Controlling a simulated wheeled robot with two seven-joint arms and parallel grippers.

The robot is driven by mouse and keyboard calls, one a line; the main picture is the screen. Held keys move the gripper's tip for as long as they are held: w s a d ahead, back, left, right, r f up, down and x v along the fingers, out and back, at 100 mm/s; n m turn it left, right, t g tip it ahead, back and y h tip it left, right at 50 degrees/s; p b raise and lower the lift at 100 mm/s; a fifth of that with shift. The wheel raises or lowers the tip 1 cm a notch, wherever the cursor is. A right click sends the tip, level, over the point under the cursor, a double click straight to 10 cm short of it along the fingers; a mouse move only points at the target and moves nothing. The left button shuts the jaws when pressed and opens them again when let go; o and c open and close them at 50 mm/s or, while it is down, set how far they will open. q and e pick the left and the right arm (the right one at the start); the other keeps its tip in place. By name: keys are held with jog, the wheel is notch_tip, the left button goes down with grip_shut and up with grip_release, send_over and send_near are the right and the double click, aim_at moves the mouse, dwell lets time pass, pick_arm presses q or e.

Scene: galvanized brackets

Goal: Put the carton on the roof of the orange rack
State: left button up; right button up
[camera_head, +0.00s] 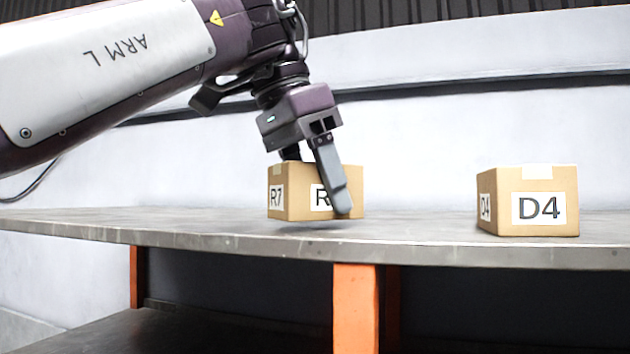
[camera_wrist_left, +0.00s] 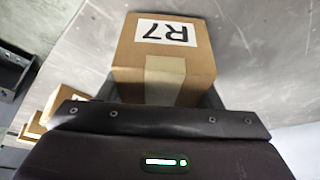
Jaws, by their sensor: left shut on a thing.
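A brown carton labelled R7 (camera_head: 290,205) is held by my left gripper (camera_head: 322,188), with one finger across its front face and the other mostly hidden behind it. The carton is upright over the grey roof (camera_head: 180,225) of the orange rack, with a dark shadow under it. I cannot tell whether it touches the roof or hangs slightly above. In the left wrist view the R7 carton (camera_wrist_left: 165,50) sits between the fingers with its label visible. My right gripper is not in view.
A second carton labelled D4 (camera_head: 540,215) stands on the roof to the right, with a clear gap between them. An orange post (camera_head: 355,300) supports the roof's front edge. The roof left of the R7 carton is bare. More cartons (camera_wrist_left: 35,125) show at the wrist view's left edge.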

pick_arm(q)
jog(key=shift+f+b, duration=0.4)
jog(key=shift+f, duration=0.15)
jog(key=o, duration=1.2)
jog(key=shift+s+r, duration=0.1)
jog(key=shift+r, duration=0.05)
